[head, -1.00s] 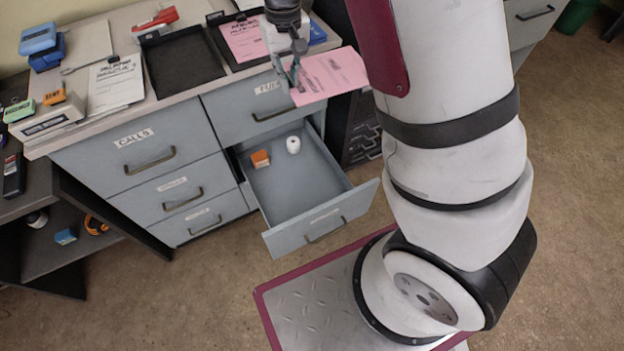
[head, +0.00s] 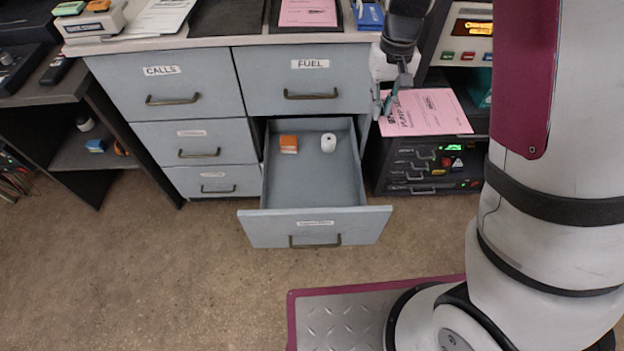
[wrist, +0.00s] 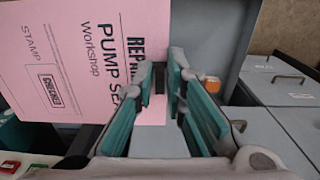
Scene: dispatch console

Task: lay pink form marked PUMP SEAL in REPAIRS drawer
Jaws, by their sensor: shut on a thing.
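My gripper (head: 390,98) is shut on the edge of a pink form (head: 432,112), to the right of the desk drawers in the head view. In the wrist view the form (wrist: 75,60) reads PUMP SEAL, Workshop, with a CHECKED stamp; its heading is partly hidden by the gripper (wrist: 160,80). An open drawer (head: 280,188) stands below and left of the gripper. Its front label is too small to read. Inside it, toward the back, are an orange block (head: 288,143) and a white roll (head: 328,142).
The shut CALLS drawer (head: 168,85) and FUEL drawer (head: 308,80) are above. Another pink form (head: 307,12) lies on the desktop tray. A dark equipment rack (head: 425,165) stands right of the open drawer. The drawer's front half is clear.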

